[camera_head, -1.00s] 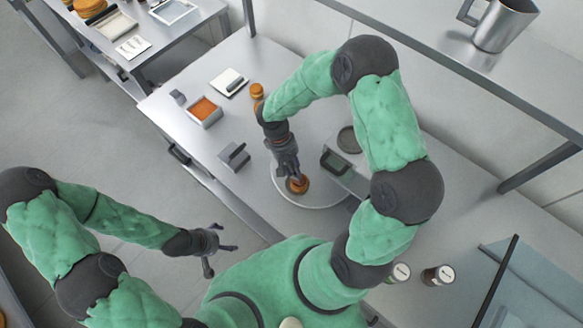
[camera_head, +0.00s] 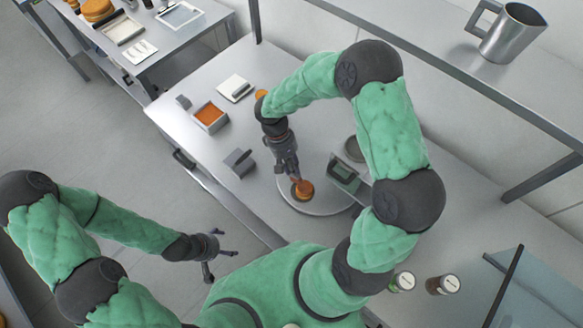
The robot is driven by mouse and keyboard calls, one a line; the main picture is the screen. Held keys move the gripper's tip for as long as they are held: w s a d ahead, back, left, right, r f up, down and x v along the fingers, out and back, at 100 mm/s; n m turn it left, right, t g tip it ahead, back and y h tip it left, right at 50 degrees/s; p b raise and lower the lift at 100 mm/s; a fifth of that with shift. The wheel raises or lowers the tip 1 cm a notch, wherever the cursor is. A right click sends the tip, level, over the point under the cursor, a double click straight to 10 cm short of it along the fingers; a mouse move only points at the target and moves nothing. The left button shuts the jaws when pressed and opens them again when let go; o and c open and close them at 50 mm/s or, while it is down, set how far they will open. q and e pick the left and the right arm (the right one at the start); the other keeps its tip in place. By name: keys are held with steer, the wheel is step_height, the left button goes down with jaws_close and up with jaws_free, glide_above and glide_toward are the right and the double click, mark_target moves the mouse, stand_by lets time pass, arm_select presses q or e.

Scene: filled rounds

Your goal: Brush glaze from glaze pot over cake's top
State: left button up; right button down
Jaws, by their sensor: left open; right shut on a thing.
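A small orange-brown round cake (camera_head: 304,191) sits on a pale round stand (camera_head: 325,206) in the middle of the worktable. My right gripper (camera_head: 294,174) points down just above the cake's upper-left edge. It is shut on a slim thing, likely the brush, mostly hidden by the fingers; whether its tip touches the cake I cannot tell. A square grey pot with orange filling (camera_head: 209,115), likely the glaze pot, stands at the table's left. My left gripper (camera_head: 226,244) is open and empty, off the table's front edge.
A grey block-like holder (camera_head: 239,162) stands left of the stand. A scale-like device (camera_head: 343,172) and a dark round dish (camera_head: 355,149) lie right of it. Two jars (camera_head: 442,284) stand near the front right. A metal jug (camera_head: 508,32) is on the shelf above.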

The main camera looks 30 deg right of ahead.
mark_target(291, 161)
steer(key=shift+s+r, duration=0.1)
steer(key=shift+r, duration=0.5)
step_height(291, 161, up, 2)
steer(key=shift+r+p, duration=0.1)
steer(key=shift+p, duration=0.8)
steer(key=shift+r+p, duration=0.5)
steer(key=shift+r, duration=0.45)
steer(key=shift+f, duration=0.1)
